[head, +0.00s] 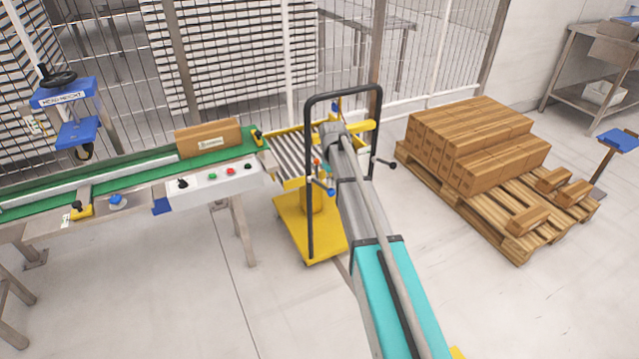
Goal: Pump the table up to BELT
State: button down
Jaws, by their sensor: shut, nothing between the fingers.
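The yellow lift table (290,205) stands at the right end of the green belt (110,175). It has a roller top (290,158) and a black hoop handle (310,215). The roller top looks near the belt's height, but I cannot tell whether they are level. My grey and teal arm reaches in from the lower right, across the table's handle. My gripper (323,180) is at its far end by the hoop, small and partly hidden, with its fingers shut and empty. No BELT mark is readable, and I cannot make out a pump pedal.
A carton (208,138) sits on the belt near its right end. A control panel (222,175) fronts the conveyor. A pallet (510,240) with stacked cartons (470,145) stands at the right. A wire fence runs behind.

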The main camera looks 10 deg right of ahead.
aim_at(332, 191)
jog(key=shift+f+b, duration=1)
jog(key=shift+f, duration=0.15)
jog(key=shift+s+d+f+b, duration=0.1)
jog(key=shift+s+f+b, duration=0.1)
jog(key=shift+f+b, duration=0.55)
jog(key=shift+s+f+b, duration=0.2)
jog(key=shift+f+b, duration=0.5)
jog(key=shift+s+f+b, duration=0.15)
jog(key=shift+f+b, duration=1.3)
jog(key=shift+f, duration=0.05)
